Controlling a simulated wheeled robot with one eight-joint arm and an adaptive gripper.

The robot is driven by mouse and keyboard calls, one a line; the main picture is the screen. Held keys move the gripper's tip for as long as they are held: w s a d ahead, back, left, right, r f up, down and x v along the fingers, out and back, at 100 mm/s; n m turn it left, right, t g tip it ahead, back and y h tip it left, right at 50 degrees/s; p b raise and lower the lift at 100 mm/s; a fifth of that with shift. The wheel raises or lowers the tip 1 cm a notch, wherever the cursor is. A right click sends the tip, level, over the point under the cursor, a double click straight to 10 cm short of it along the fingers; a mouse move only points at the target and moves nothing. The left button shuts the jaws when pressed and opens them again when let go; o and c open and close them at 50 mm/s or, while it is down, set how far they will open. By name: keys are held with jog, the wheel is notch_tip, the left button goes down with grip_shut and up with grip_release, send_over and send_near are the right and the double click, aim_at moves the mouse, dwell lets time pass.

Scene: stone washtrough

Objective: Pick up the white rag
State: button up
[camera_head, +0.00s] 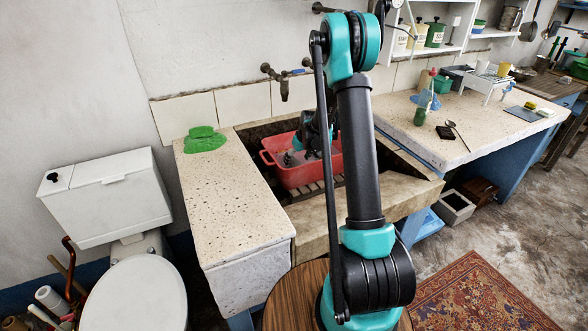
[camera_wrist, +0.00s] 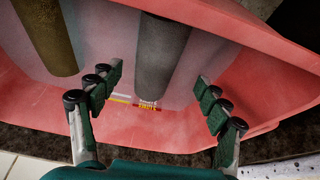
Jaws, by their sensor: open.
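I cannot make out a white rag for certain in either view. My gripper (camera_wrist: 160,80) is open, its two dark green padded fingers spread apart inside or just over a red plastic tub (camera_wrist: 270,75). Nothing is held between the fingers. The tub also shows in the head view (camera_head: 327,166), standing in the stone trough. The wrist view shows a brown cylinder (camera_wrist: 48,35) and a grey cylinder (camera_wrist: 162,55) in the tub, and a small yellow and red label between the fingers. In the head view my arm hides part of the tub.
A green cloth (camera_head: 204,139) lies on the left stone ledge (camera_head: 225,190). Taps (camera_head: 284,83) stick out above the trough. The right counter (camera_head: 440,130) carries a bottle (camera_head: 422,108), a blue cloth, a white rack (camera_head: 488,82) and a yellow sponge (camera_head: 530,105). A toilet (camera_head: 135,295) stands at left.

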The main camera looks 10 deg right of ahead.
aim_at(296, 163)
jog(key=shift+x, duration=2.75)
jog(key=shift+d, duration=0.15)
jog(key=shift+c, duration=0.2)
jog(key=c, duration=1.4)
jog(key=shift+o, duration=0.2)
